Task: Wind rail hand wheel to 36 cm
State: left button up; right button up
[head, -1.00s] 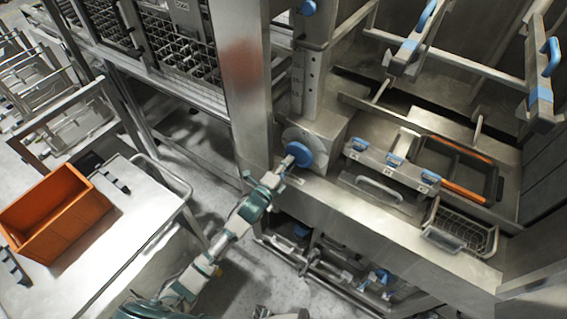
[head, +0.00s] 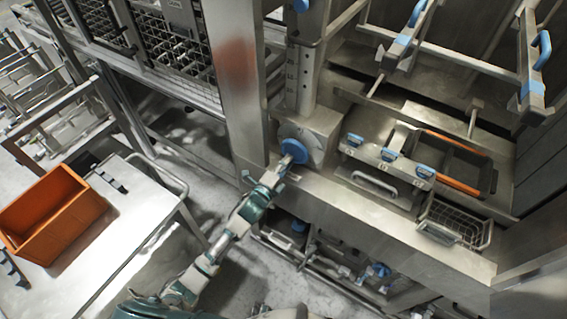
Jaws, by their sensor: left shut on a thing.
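The fingertips are small in view and partly merge with the wheel. My right gripper is not in view.
An orange crate (head: 55,215) stands on a metal trolley (head: 125,230) at left. Right of the wheel are blue-handled levers (head: 388,155), a dark tray with orange edges (head: 455,160) and a wire basket (head: 455,222). A steel column (head: 237,90) stands close left of the wheel.

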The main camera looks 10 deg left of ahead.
pick_arm(q)
jog(key=shift+s+d+f, duration=0.15)
jog(key=shift+d+f, duration=0.2)
jog(key=shift+f, duration=0.2)
jog(key=shift+s+d+p, duration=0.1)
jog(key=shift+d+p, duration=0.1)
jog(key=shift+p, duration=0.1)
jog(key=shift+d+r, duration=0.15)
jog(key=shift+s+d+r+p, duration=0.1)
jog(key=shift+d+r+p, duration=0.05)
jog(key=shift+d+p, duration=0.15)
jog(key=shift+c, duration=0.2)
jog(key=shift+r, duration=0.15)
